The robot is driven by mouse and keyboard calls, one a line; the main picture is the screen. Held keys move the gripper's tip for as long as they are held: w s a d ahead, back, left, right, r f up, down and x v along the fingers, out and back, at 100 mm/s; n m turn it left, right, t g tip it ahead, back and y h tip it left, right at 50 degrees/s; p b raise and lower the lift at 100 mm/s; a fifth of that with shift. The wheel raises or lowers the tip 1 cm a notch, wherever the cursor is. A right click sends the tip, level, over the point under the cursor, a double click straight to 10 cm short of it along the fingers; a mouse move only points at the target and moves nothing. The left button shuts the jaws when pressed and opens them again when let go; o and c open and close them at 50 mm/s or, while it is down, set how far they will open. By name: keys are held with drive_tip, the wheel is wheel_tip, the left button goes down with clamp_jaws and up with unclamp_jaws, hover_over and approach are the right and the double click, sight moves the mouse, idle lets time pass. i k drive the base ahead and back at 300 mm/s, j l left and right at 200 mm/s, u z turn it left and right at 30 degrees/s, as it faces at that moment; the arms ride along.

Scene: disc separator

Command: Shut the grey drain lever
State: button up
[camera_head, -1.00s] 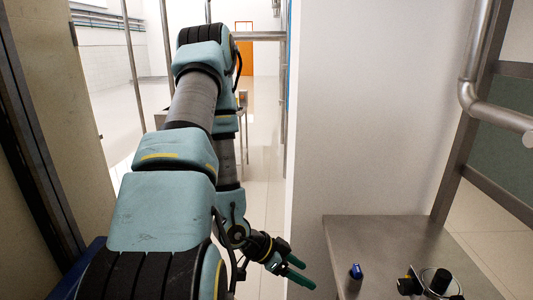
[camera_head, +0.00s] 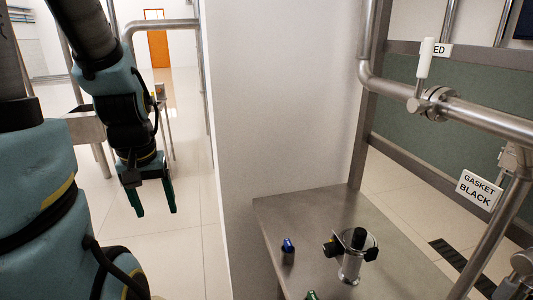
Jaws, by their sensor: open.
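My gripper (camera_head: 155,204) hangs at the left with its two green fingers pointing down and spread apart, nothing between them. It is left of the white wall panel and steel table. No lever that I can make out as the grey drain lever is in view. A white upright lever (camera_head: 425,60) stands on a flanged valve on the steel pipe (camera_head: 490,122) at the upper right, beside a sign partly hidden, reading "ED". My gripper is far to the left of it.
A white wall panel (camera_head: 280,90) stands between my arm and the pipes. A steel table (camera_head: 320,215) holds a metal fitting with black knobs (camera_head: 352,260) and a small blue-topped item (camera_head: 288,250). A "GASKET BLACK" sign (camera_head: 478,190) hangs at the right. Tiled floor is clear beneath my gripper.

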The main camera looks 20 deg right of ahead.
sight(521, 262)
drive_tip(key=i+z, duration=0.15)
drive_tip(key=z, duration=0.25)
drive_tip(key=i+j+z, duration=0.1)
drive_tip(key=z, duration=0.3)
drive_tip(key=i+j+z, duration=0.1)
drive_tip(key=z, duration=0.3)
